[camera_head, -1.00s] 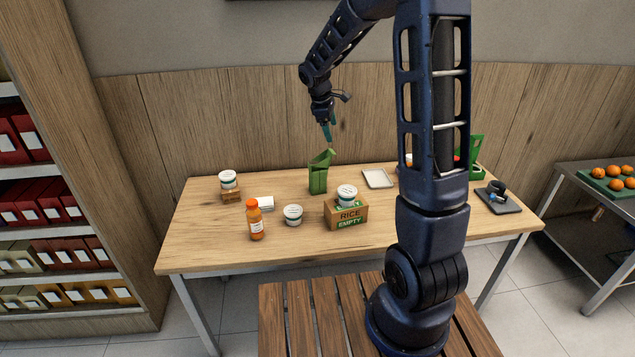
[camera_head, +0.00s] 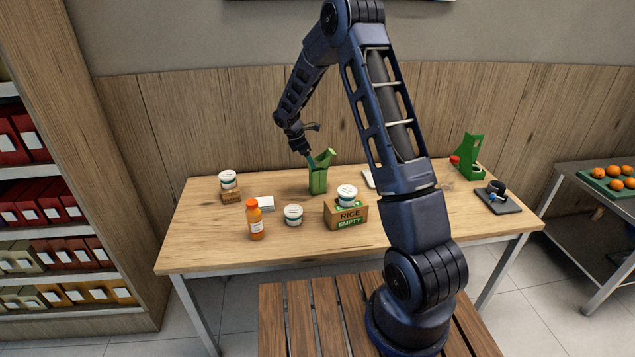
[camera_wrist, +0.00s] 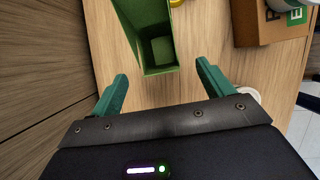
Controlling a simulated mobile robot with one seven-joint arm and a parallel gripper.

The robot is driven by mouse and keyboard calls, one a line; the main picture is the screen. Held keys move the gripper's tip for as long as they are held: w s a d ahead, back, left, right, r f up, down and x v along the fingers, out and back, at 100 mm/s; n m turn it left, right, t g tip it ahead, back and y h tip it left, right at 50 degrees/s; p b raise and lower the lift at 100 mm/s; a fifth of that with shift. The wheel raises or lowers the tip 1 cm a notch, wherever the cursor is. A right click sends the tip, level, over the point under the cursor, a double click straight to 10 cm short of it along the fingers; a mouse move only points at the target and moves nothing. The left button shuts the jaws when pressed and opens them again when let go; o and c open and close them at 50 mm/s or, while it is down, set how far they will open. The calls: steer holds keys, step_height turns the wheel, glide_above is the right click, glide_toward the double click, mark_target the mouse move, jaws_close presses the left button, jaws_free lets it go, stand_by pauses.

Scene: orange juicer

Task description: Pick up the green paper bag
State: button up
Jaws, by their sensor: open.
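The green paper bag (camera_head: 318,181) stands upright on the wooden table, toward its back edge, with its top open. In the wrist view the bag (camera_wrist: 150,40) shows at the top, and I see down into its open inside. My gripper (camera_head: 312,160) is at the bag's top left rim in the head view. In the wrist view my gripper (camera_wrist: 160,88) has its two green fingers spread wide with nothing between them. The bag lies just beyond the fingertips. I cannot tell whether a finger touches the rim.
A rice box (camera_head: 346,214) with a white jar (camera_head: 347,195) on it stands right of the bag. A wooden wall (camera_head: 220,120) rises behind the table.

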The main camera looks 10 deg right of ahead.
mark_target(318, 177)
steer(key=x, duration=0.9)
steer(key=shift+w, duration=0.1)
steer(key=c, duration=1)
steer(key=shift+c, duration=0.3)
steer(key=shift+r, duration=0.15)
